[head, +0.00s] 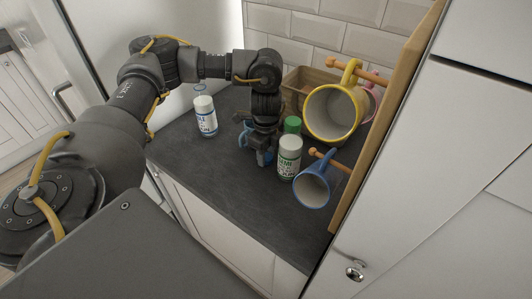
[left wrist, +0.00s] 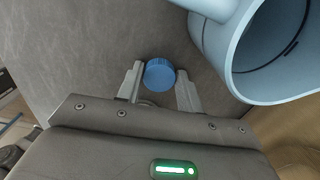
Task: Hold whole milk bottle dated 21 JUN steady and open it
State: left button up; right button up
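A bottle with a pale cap and blue lettering (head: 206,118) stands upright left of my left gripper; its date is not readable. A green-labelled bottle with a pale cap (head: 289,160) stands just right of the gripper. My left gripper (head: 262,160) points down over the worktop, in front of a partly hidden blue object (head: 246,138). In the left wrist view, a ridged blue cap (left wrist: 159,73) lies between the separated fingertips, close to both. Whether they touch it is unclear, and what is under the cap is hidden. My right gripper is not in view.
A green cap (head: 292,124) shows behind the green-labelled bottle. A yellow mug (head: 308,112) and a blue mug (head: 313,188) hang on pegs from a wooden board (head: 391,110) at right. A wooden box (head: 298,82) stands behind. The slate worktop's front (head: 235,190) is clear.

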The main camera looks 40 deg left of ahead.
pick_arm(q)
jog(key=o, duration=0.3)
jog(key=shift+s, duration=0.1)
notch_tip(320, 180, up, 12)
jog(key=shift+r, duration=0.15)
dwell(0.4)
dwell(0.4)
